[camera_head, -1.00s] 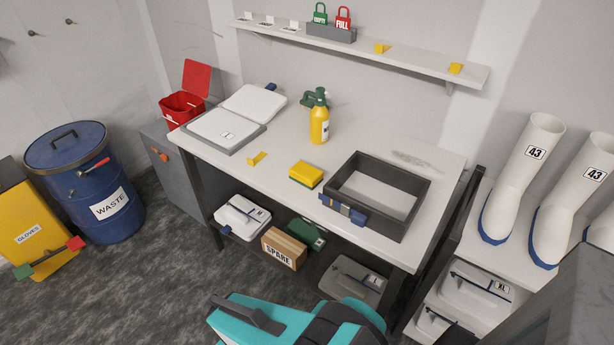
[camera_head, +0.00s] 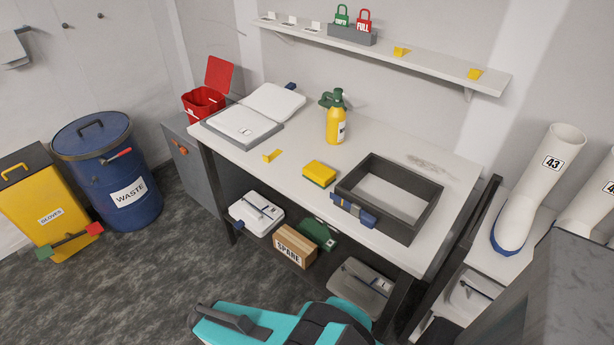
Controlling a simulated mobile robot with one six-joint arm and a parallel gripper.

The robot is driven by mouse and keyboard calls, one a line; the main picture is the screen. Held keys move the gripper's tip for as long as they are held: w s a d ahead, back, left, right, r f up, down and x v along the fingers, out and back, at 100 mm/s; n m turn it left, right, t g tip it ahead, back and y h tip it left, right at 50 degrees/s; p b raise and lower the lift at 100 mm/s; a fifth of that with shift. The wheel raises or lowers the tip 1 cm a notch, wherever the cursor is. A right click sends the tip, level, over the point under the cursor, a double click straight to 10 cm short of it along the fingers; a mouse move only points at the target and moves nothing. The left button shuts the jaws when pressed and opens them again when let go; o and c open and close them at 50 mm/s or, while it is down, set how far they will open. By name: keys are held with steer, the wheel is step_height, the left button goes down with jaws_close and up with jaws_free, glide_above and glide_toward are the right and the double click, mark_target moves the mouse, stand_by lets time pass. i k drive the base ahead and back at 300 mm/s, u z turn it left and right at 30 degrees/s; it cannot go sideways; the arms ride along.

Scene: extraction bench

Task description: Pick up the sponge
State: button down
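The sponge (camera_head: 320,173) is a yellow block with a dark green underside. It lies flat on the white bench top (camera_head: 290,165), near the front edge, left of a dark grey open frame or tray (camera_head: 427,212). Nothing touches the sponge. My gripper cannot be made out; only teal and black parts of my own body show at the bottom of the picture, well short of the bench.
A box marked SPARE (camera_head: 296,246) is below. Floor is clear before the blue waste drum (camera_head: 108,175).

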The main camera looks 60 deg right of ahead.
mark_target(324, 177)
steer(key=u, duration=0.7)
steer(key=i, duration=1)
steer(key=u, duration=0.3)
steer(key=k, duration=0.15)
steer(key=z, duration=3.3)
